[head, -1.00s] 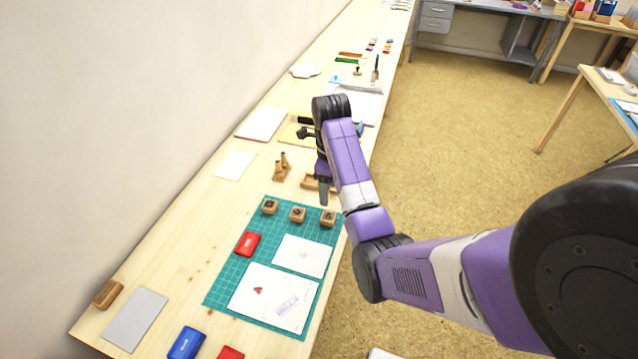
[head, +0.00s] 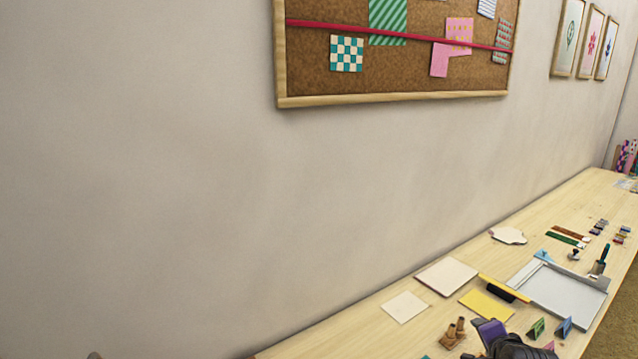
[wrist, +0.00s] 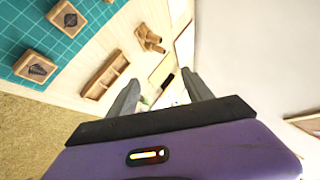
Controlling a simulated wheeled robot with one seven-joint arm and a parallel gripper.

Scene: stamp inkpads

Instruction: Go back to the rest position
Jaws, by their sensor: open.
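My gripper (wrist: 162,98) shows in the wrist view with its two grey fingers apart and nothing between them. It is above the long wooden table (head: 370,330). In the head view only a purple and black part of my arm shows at the bottom edge, and the fingers cannot be made out there. A wooden tray (wrist: 105,75) lies just left of the fingers.
Wooden stamp handles (head: 453,333), a yellow sheet (head: 487,306), a white pad (head: 446,276) and a paper trimmer (head: 562,291) lie on the table. A wall with a corkboard (head: 400,70) rises behind it. The space above the table is clear.

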